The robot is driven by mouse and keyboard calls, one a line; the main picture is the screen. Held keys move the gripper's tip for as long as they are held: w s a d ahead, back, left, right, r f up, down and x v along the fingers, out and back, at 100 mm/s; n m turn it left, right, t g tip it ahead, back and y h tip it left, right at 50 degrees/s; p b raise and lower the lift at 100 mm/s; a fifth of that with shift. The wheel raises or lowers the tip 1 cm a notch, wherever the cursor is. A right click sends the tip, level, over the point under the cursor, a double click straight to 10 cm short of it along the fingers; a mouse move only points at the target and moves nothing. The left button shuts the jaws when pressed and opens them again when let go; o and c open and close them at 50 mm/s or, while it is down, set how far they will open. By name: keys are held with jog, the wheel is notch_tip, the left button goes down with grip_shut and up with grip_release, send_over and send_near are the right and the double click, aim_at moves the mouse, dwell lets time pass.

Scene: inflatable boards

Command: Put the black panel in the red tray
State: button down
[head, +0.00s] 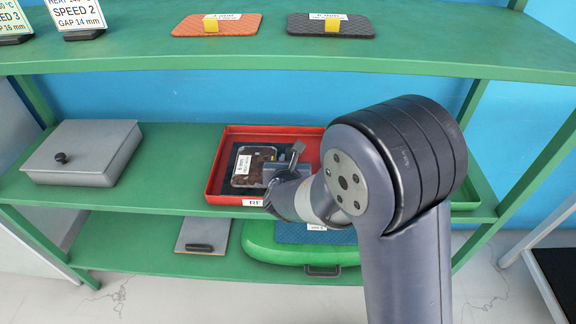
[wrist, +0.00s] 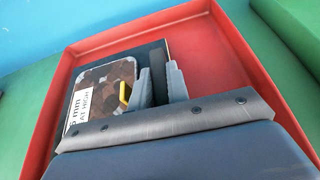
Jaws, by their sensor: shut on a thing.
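The red tray (head: 214,180) is on the middle shelf and fills much of the wrist view (wrist: 60,100). A flat black panel (head: 229,163) lies in or just above it, in the left part; I cannot tell if it touches the floor. It also shows in the wrist view (wrist: 140,50). A brown camouflage pad (head: 257,160) with a white label and a yellow tab lies over it. My gripper (head: 285,168) is over the tray. In the wrist view my gripper (wrist: 160,84) has its jaws around a dark strip at the panel's right edge, beside the pad. My arm hides the tray's right part.
The upper shelf holds an orange pad (head: 217,25), a dark grey pad (head: 331,25) and signs (head: 76,14). A grey lidded box (head: 83,153) stands left of the tray. Below are a green board (head: 285,245) and a grey plate (head: 202,235). The shelf between box and tray is clear.

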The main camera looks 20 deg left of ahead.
jog(key=shift+f, duration=0.35)
jog(key=shift+f, duration=0.2)
jog(key=c, duration=1.4)
grip_release()
jog(key=shift+o, duration=0.2)
jog(key=shift+r, duration=0.1)
jog(key=shift+r, duration=0.15)
jog(key=p+v, duration=0.1)
jog(key=v, duration=1.1)
jog(key=shift+s+p, duration=0.1)
jog(key=shift+p, duration=0.2)
